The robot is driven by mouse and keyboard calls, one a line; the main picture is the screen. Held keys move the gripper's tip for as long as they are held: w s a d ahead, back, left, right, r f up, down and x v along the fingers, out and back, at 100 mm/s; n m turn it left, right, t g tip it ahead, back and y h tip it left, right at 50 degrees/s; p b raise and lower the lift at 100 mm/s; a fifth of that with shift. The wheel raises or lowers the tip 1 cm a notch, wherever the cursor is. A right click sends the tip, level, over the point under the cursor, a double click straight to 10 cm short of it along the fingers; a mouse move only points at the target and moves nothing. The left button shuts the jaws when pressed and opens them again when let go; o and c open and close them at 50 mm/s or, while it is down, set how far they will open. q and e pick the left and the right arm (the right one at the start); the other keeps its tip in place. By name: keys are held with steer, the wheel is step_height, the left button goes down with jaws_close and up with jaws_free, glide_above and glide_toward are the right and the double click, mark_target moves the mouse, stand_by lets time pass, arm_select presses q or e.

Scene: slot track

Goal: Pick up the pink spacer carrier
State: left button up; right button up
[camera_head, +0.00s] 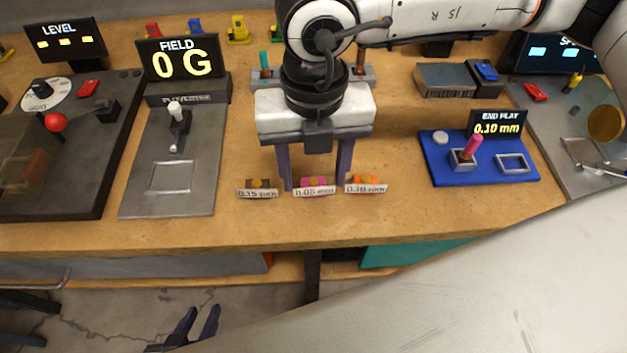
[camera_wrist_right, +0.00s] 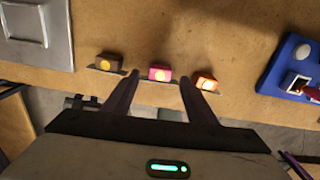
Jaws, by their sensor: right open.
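The pink spacer carrier (camera_head: 314,183) sits on the wooden bench behind a label reading 0.05 mm. It is the middle of three carriers and shows a yellow round top in the right wrist view (camera_wrist_right: 160,74). My right gripper (camera_head: 316,182) is open and empty, its dark fingers pointing down to either side of the pink carrier. In the right wrist view the carrier shows just beyond the fingertips (camera_wrist_right: 159,84), apart from them. My left gripper (camera_head: 203,308) is low in front of the bench, fingers apart and empty.
A brown carrier (camera_head: 257,184) stands left of the pink one and an orange carrier (camera_head: 365,180) right, both close to my right fingers. A grey field fixture (camera_head: 140,195) is further left. A blue end-play base (camera_head: 440,172) stands right.

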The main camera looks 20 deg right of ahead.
steer(key=shift+f, duration=1.05)
steer(key=c, duration=1.1)
steer(key=shift+c, duration=0.2)
